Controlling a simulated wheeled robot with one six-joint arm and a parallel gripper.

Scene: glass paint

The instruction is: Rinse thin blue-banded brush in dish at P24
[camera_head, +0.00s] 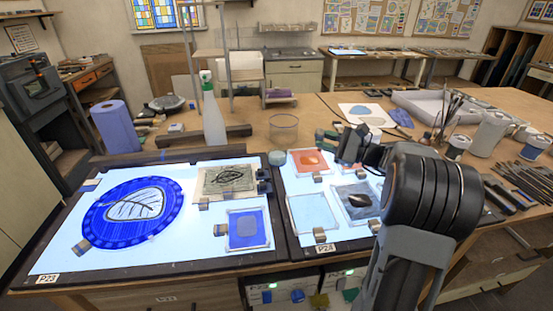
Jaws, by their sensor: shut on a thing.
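My gripper (345,148) is at the far end of my arm, over the back right of the light panel labelled P24 (326,247). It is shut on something. What it holds is too small or hidden to make out, so I cannot see the thin blue-banded brush or its band clearly. A clear round glass dish (283,128) stands behind the panel, left of my gripper and apart from it. I cannot tell which of these is the rinsing dish. My arm hides the panel's right side.
P24 bears square panes: red (310,162), pale (314,212) and one with a dark leaf (357,202). Panel P23 (60,258) bears a blue round piece (132,211). A spray bottle (212,112) stands behind. Jars and several brushes (525,178) crowd the right.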

